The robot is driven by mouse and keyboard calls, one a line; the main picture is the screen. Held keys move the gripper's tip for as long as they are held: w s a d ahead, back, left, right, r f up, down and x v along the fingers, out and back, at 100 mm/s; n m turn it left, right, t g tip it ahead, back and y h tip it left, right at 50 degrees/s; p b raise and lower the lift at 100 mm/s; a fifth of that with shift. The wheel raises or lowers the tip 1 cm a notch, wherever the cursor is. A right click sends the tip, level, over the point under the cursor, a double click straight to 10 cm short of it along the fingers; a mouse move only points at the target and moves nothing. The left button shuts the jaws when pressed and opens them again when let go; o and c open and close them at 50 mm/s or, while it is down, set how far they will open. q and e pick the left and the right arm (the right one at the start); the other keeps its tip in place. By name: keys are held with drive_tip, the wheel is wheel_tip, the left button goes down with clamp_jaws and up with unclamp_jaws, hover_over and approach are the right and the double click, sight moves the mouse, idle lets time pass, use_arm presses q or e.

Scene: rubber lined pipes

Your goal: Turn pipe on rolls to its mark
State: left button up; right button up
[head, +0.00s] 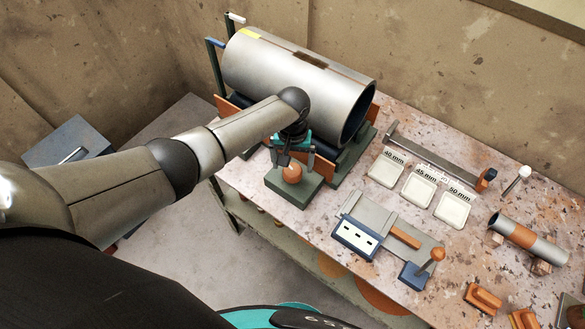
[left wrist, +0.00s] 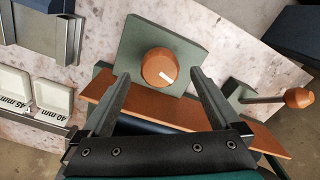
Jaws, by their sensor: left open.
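The big grey pipe (head: 285,72) lies on the dark rolls of a green stand at the back of the table. It has a yellow patch (head: 250,34) at its upper left end and a dark brown patch (head: 311,60) on top. An orange knob (head: 291,173) stands on a green block (head: 283,188) in front of the pipe. My left gripper (head: 294,160) is open above the knob, pointing down. In the left wrist view the knob (left wrist: 159,67) shows between and just beyond the open fingers, with nothing held. My right gripper is not in view.
Orange boards (left wrist: 140,106) flank the pipe. A lever with an orange ball (left wrist: 299,97) stands beside the block. White trays (head: 418,189), a blue-fronted fixture (head: 355,240) and a small orange-banded pipe (head: 527,238) lie to the right. Bare table shows between them.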

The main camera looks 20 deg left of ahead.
sight(292, 172)
use_arm(q)
drive_tip(key=shift+f+b, duration=0.3)
drive_tip(key=shift+f, duration=0.95)
drive_tip(key=c, duration=1.4)
